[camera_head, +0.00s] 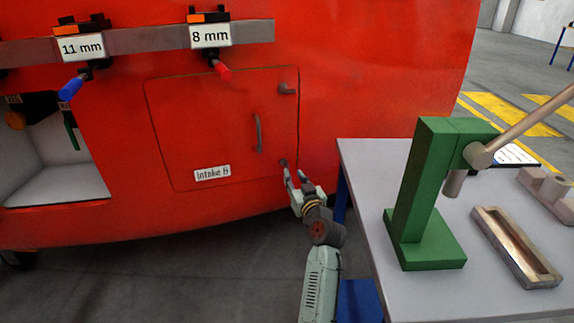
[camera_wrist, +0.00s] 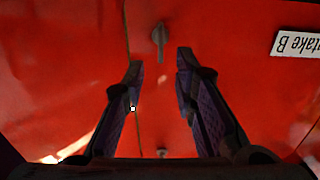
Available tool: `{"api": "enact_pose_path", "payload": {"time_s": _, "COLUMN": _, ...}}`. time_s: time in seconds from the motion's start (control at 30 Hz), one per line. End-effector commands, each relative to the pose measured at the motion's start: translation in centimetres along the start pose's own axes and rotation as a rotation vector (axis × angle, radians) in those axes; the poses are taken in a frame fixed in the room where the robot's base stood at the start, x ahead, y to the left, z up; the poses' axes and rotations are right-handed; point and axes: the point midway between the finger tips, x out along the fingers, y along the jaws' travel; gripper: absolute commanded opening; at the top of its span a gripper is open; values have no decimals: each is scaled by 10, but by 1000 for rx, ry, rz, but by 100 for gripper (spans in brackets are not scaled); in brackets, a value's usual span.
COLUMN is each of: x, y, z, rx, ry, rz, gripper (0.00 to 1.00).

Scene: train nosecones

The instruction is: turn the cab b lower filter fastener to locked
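The red access door (camera_head: 215,125) labelled "Intake B" is closed flat in the red nosecone. Its lower fastener (camera_head: 283,163) is a small grey latch near the lower right corner, partly hidden by my fingertips. In the wrist view the lower fastener (camera_wrist: 159,42) shows whole, with its tab standing along the picture's vertical. My gripper (camera_head: 293,174) is close to it, and in the wrist view my gripper (camera_wrist: 160,64) is open and empty. The fastener lies just beyond the gap between the two fingertips, apart from both. The upper fastener (camera_head: 287,89) has its tab lying roughly sideways.
A door handle (camera_head: 258,133) sits between the fasteners. A grey table (camera_head: 365,165) with a green press (camera_head: 410,195) and a tray (camera_head: 515,247) stands close to the right of my arm. Tools hang on a rail (camera_head: 150,40) above; an open compartment (camera_head: 60,160) is at left.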

Motion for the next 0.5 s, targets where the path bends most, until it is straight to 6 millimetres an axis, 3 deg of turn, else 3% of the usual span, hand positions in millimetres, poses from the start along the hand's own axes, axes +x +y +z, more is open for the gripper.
{"api": "enact_pose_path", "payload": {"time_s": 0.23, "x": 50, "y": -1, "z": -3, "rx": 1, "ry": 0, "rz": -2, "gripper": 26}}
{"api": "enact_pose_path", "payload": {"time_s": 0.5, "x": 74, "y": -1, "z": -1, "rx": 0, "ry": 0, "rz": 0, "gripper": 26}}
